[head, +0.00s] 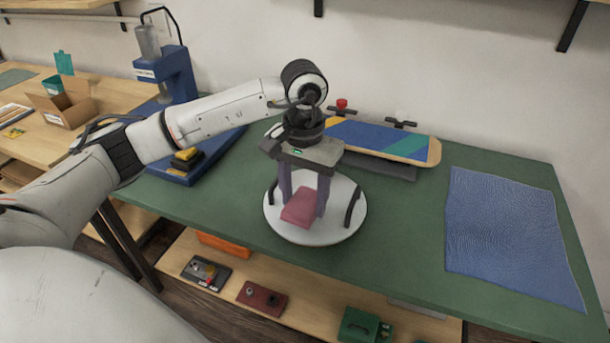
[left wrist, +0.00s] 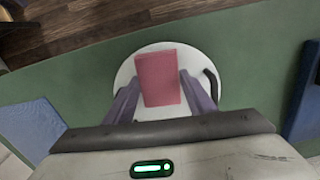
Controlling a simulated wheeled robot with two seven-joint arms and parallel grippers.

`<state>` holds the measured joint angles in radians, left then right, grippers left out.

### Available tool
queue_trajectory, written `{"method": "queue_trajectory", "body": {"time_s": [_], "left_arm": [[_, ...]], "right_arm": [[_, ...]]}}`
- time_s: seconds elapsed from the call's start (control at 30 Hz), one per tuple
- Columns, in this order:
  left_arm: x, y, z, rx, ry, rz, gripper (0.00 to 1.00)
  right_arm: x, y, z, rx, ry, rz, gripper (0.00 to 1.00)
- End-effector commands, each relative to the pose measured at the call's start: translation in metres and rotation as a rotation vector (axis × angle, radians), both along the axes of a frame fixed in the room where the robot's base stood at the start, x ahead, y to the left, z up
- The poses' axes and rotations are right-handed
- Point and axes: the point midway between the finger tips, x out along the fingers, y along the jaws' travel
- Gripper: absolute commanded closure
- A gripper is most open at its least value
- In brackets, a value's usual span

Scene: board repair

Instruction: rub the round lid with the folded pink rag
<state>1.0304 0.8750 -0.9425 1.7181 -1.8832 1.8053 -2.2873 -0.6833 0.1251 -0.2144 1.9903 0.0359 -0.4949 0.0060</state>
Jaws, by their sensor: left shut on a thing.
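The round lid (head: 330,232) is a white disc with dark curved handles, lying on the green-topped bench. It also shows in the left wrist view (left wrist: 127,72). The folded pink rag (head: 300,208) is a flat block over the middle of the lid; in the left wrist view the rag (left wrist: 158,78) lies between the fingers. My left gripper (head: 303,200) points down over the lid, shut on the rag. Whether the rag's underside touches the lid is hard to tell. My right gripper is not in view.
A blue cloth (head: 510,235) lies on the bench at right. A striped skateboard deck (head: 385,142) rests on a stand at the back. A blue press (head: 180,80) stands at left. Green bench top (head: 405,225) is clear between lid and cloth.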

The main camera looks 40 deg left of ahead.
Motion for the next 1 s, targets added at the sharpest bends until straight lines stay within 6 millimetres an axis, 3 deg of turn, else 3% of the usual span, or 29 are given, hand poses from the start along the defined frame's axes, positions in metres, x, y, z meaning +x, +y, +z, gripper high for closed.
{"method": "queue_trajectory", "body": {"time_s": [0.43, 1.0], "left_arm": [[-0.003, 0.006, 0.042, -0.001, -0.002, 0.013, 0.68], [-0.004, 0.007, 0.045, -0.001, -0.001, 0.014, 0.68]], "right_arm": [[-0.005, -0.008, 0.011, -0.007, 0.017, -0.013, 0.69], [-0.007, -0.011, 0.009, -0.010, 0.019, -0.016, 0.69]]}}
